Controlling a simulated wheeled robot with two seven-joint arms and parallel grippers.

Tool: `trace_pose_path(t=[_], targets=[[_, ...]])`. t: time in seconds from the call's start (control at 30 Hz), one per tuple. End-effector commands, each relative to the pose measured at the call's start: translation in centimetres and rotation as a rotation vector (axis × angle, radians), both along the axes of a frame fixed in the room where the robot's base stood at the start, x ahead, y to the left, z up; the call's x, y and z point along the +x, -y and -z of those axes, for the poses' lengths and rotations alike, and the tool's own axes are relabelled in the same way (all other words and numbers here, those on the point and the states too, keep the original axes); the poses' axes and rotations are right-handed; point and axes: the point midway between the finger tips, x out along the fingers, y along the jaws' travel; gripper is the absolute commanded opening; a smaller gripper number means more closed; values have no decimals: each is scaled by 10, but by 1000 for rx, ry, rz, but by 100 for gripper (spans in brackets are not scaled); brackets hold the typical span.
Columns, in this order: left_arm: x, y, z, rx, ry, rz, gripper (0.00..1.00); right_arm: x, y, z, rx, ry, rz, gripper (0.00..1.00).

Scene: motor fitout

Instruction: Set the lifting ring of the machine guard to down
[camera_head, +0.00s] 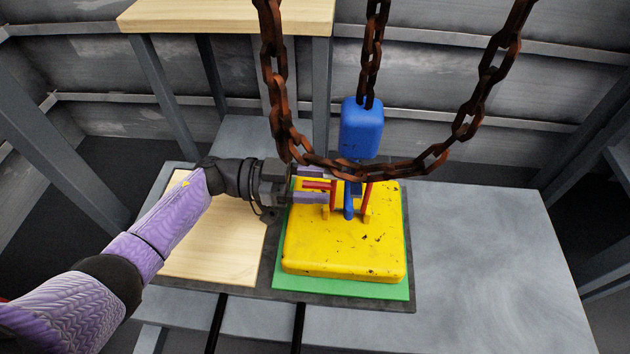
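The machine guard (345,250) is a yellow, scuffed, box-like cover lying on a green plate (340,287). Its lifting ring (368,195) is red and stands up from the top between small yellow lugs. A blue hook (349,205) hangs from a blue block (362,128) and overlaps the ring; whether it passes through the ring cannot be told. My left gripper (312,185) comes in from the left just above the guard. Its two fingers are apart, with red showing between them. I cannot tell whether they touch the ring. My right gripper is not in view.
Rusty chains (376,50) hang above the guard, and one loop (375,170) sags close over my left gripper. A pale wooden board (215,250) lies left of the guard. The grey table (490,260) is clear on the right. A wooden-topped bench (230,15) stands behind.

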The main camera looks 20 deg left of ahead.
Motion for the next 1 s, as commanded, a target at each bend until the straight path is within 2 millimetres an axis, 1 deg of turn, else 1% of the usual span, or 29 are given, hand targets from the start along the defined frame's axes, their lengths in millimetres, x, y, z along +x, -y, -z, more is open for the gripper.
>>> trace_pose_path(t=[0.03,0.07,0.1,0.17,0.2,0.23,0.27,1.0], targets=[[0,0,0,0,0,0,45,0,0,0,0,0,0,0],[0,0,0,0,0,0,39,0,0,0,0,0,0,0],[0,0,0,0,0,0,30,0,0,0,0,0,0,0],[0,0,0,0,0,0,18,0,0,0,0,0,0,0],[0,0,0,0,0,0,9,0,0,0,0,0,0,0],[0,0,0,0,0,0,3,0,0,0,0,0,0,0],[0,0,0,0,0,0,0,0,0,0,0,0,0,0],[0,-1,1,0,-1,0,0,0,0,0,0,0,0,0]])
